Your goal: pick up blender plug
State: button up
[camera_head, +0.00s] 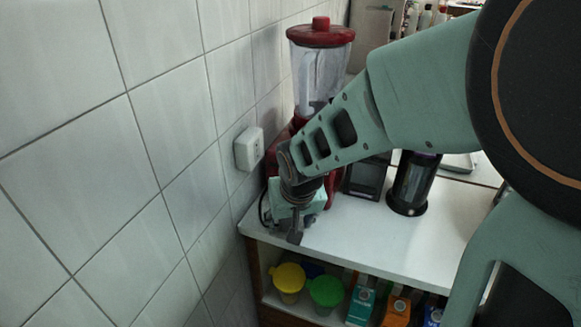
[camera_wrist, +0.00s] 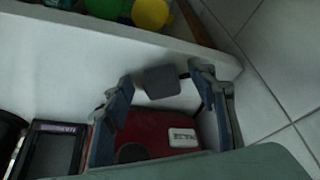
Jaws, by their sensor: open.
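The blender plug (camera_wrist: 161,82) is a dark grey block with a black cord at its side. In the wrist view it lies on the white counter near the front edge. My gripper (camera_wrist: 160,76) is open, with one finger on each side of the plug and a gap to both. The blender (camera_head: 319,62) has a red lid, clear jug and red base, and stands by the wall behind my gripper (camera_head: 294,222). Its red base (camera_wrist: 163,132) also shows between my fingers in the wrist view. In the head view my gripper hides the plug or blends with it.
A white wall socket (camera_head: 249,148) sits on the tiled wall left of my gripper. A black cylinder (camera_head: 412,184) and a dark box (camera_head: 365,178) stand to the right on the counter (camera_head: 375,242). Yellow (camera_head: 289,278) and green (camera_head: 326,291) cups sit on the shelf below.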

jog(key=shift+s, duration=0.1)
jog(key=shift+c, duration=0.7)
jog(key=c, duration=1.2)
jog(key=shift+r, duration=0.15)
